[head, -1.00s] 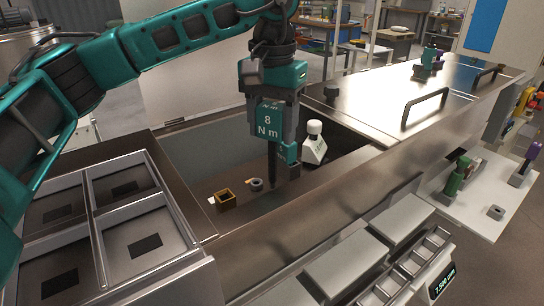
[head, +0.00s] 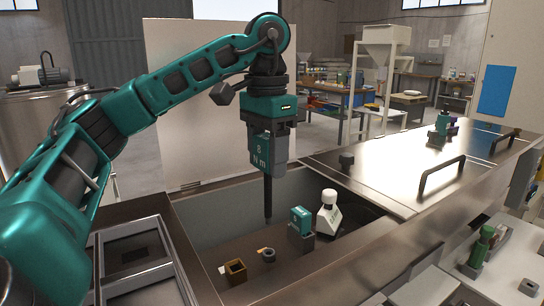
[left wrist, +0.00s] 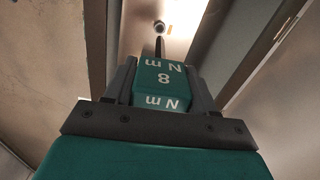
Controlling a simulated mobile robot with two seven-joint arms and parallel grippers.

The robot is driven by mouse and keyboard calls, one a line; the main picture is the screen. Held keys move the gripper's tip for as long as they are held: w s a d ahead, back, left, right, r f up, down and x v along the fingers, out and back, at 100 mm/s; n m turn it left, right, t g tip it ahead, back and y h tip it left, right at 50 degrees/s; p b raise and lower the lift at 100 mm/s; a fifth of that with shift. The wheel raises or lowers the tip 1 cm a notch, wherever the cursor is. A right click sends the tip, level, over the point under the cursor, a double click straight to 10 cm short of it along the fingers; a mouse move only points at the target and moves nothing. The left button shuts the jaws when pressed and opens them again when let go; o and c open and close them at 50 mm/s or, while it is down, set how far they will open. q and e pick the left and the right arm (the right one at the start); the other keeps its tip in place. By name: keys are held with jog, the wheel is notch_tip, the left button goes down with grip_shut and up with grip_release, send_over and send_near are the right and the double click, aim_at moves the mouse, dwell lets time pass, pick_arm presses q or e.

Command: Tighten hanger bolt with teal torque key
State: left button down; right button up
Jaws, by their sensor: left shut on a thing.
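My left gripper (head: 268,135) is shut on the teal torque key (head: 259,147), marked "8 N m". The key hangs upright with its dark shaft (head: 267,199) pointing down into the open tank, its tip clear of the beam below. In the left wrist view the key (left wrist: 162,82) sits between the fingers, with a small round dark fitting (left wrist: 160,27) beyond its tip. A grey ring-like piece (head: 268,255) stands on the beam below the tip; I cannot tell whether it is the hanger bolt. My right gripper is out of view.
A steel lid with a handle (head: 441,176) covers the right side. A divided tray (head: 137,262) is at the left.

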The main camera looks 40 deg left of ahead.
pick_arm(q)
jog(key=shift+f, duration=0.15)
jog(key=shift+f+b, duration=2)
jog(key=shift+f, duration=0.8)
jog(key=shift+f, duration=0.1)
jog(key=shift+f+b, duration=0.65)
jog(key=shift+f, duration=0.4)
jog(key=shift+r, duration=0.1)
